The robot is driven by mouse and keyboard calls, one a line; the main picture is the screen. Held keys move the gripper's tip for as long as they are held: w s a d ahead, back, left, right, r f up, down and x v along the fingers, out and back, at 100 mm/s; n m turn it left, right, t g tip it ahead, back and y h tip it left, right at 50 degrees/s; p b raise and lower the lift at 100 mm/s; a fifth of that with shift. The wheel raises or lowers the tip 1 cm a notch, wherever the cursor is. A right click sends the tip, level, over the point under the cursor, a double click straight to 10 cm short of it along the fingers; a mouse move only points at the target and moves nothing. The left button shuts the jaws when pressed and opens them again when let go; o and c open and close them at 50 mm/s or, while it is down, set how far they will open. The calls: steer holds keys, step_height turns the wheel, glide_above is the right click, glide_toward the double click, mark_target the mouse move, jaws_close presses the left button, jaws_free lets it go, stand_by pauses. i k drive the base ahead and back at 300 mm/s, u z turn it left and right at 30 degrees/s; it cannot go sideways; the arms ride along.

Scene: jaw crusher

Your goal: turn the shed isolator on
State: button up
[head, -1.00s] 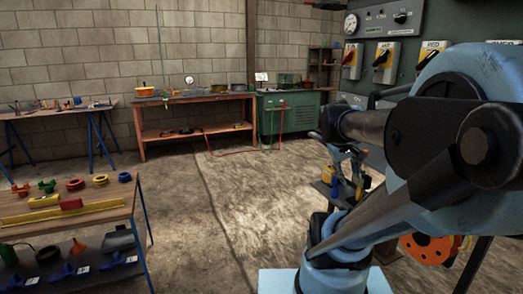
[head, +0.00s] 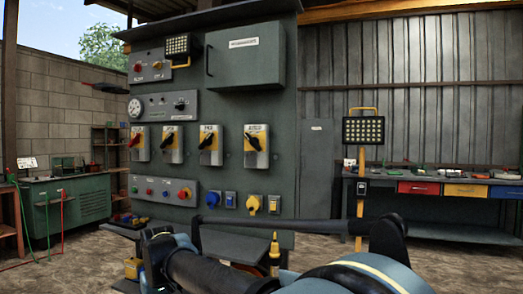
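Several grey isolator boxes with yellow plates and rotary handles hang in a row on the dark switch panel (head: 280,120) in the head view. The second isolator (head: 171,144), third isolator (head: 210,145) and rightmost isolator (head: 256,146) have dark handles set at a slant. Each has a small label on top, too small to read surely, so I cannot tell which is the shed one. The far end of my arm (head: 158,250) is low in front of the panel, apart from the isolators; my gripper's fingers cannot be made out.
Below the isolators are a push-button box (head: 163,191) and blue and yellow sockets (head: 253,204). A gauge plate (head: 158,105) sits above. A yellow-posted work lamp (head: 362,132) and a bench with coloured drawers (head: 440,190) stand right; a green cabinet (head: 70,200) stands left.

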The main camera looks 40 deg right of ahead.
mark_target(254, 142)
steer(key=z, duration=1.7)
steer(key=k, duration=0.95)
steer(key=u, duration=0.4)
steer(key=i, duration=0.5)
